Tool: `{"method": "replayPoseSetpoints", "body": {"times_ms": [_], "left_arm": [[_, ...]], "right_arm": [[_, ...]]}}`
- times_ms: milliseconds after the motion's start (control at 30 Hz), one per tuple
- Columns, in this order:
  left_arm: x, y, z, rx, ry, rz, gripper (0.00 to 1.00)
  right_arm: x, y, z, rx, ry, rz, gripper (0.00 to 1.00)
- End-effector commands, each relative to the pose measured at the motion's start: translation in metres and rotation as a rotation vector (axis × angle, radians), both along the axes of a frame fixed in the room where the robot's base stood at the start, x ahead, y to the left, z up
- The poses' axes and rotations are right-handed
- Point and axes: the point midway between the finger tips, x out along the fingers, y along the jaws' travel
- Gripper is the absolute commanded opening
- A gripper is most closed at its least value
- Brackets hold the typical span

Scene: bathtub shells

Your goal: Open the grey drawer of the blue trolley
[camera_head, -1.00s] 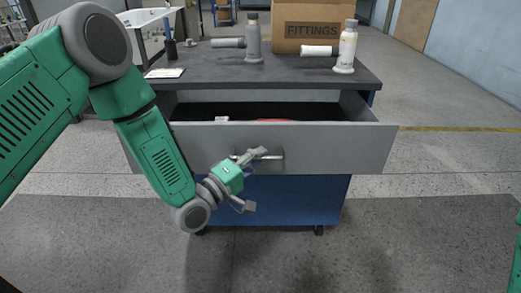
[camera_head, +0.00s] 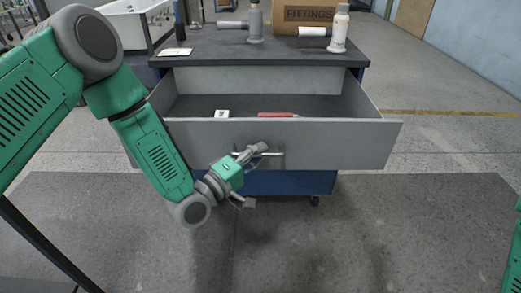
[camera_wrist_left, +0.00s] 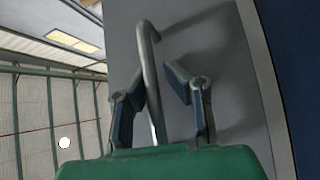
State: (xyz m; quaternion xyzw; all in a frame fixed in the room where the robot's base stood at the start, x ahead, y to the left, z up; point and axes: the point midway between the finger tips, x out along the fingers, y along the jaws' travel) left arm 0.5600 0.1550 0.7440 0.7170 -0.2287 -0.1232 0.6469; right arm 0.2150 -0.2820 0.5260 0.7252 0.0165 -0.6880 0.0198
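The blue trolley (camera_head: 290,183) stands ahead with its grey drawer (camera_head: 340,146) pulled well out, the inside in plain view. A metal bar handle (camera_head: 277,154) runs across the drawer front; it also shows in the left wrist view (camera_wrist_left: 149,50). My left gripper (camera_head: 255,176) is at this handle. In the left wrist view its fingers (camera_wrist_left: 158,90) stand apart, one on each side of the bar, with the bar closer to the left finger. Whether a finger touches the bar is unclear. My right gripper is out of view; only a bit of green arm shows at the right edge.
In the drawer lie a red object (camera_head: 277,115) and a small white item (camera_head: 222,113). On the trolley top (camera_head: 285,48) stand bottles, a white card (camera_head: 176,52) and a fittings box (camera_head: 305,18). The floor in front is clear.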

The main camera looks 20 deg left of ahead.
Motion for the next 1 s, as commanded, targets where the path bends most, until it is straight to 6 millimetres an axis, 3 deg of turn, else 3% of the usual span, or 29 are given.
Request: {"method": "replayPoseSetpoints", "body": {"times_ms": [467,1000], "left_arm": [[-0.009,0.004,0.001,-0.003,-0.004,0.000,0.31],[-0.095,0.054,-0.015,-0.002,0.002,0.001,0.31]], "right_arm": [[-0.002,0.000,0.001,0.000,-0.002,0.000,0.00],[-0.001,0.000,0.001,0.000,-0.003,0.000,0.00]]}}
